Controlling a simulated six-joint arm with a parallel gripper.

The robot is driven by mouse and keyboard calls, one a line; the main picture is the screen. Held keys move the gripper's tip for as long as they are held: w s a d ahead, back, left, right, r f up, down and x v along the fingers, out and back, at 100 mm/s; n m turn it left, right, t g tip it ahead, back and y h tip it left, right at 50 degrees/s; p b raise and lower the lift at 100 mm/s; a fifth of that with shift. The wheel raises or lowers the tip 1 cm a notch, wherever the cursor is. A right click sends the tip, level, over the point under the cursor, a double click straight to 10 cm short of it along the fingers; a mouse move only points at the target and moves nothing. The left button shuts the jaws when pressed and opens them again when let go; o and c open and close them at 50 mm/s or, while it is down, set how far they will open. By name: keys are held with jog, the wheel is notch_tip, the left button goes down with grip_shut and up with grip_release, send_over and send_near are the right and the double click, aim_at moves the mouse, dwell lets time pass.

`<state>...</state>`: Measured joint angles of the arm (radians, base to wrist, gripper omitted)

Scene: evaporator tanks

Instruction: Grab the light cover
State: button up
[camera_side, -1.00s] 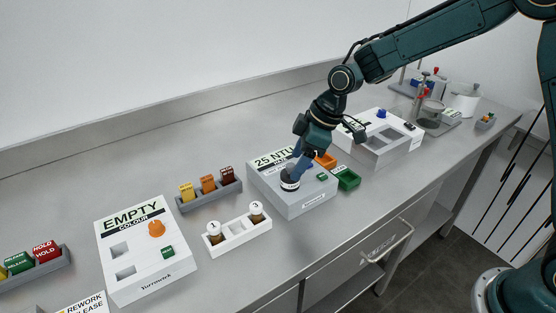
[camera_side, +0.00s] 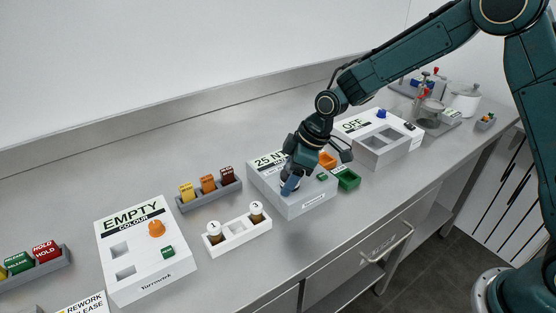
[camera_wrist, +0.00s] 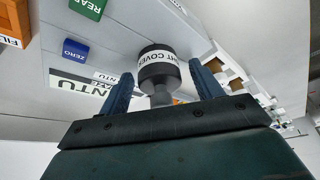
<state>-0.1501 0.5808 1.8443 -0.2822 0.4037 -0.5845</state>
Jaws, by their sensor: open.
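The light cover (camera_wrist: 158,66) is a dark cylinder with a white label band and a knob on top. In the wrist view it stands on the grey turbidity meter, between my open fingers. My gripper (camera_wrist: 162,88) has one blue finger on each side of it, with gaps showing, so the fingers do not appear to touch it. In the side view my gripper (camera_side: 290,183) is low over the meter (camera_side: 307,204), whose display reads "25 NT…". There the gripper mostly hides the cover.
A white rack (camera_side: 237,238) with bottles 1 and 3 stands left of the meter. A colour meter (camera_side: 150,262) reading "EMPTY" is further left. An orange tray (camera_side: 327,160) and a green tray (camera_side: 348,178) sit close on the right. The front counter is clear.

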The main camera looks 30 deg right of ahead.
dwell(0.3)
jog(key=c, duration=1.1)
jog(key=shift+r, duration=0.1)
notch_tip(320, 180, up, 20)
jog(key=shift+f, duration=0.1)
dwell(0.5)
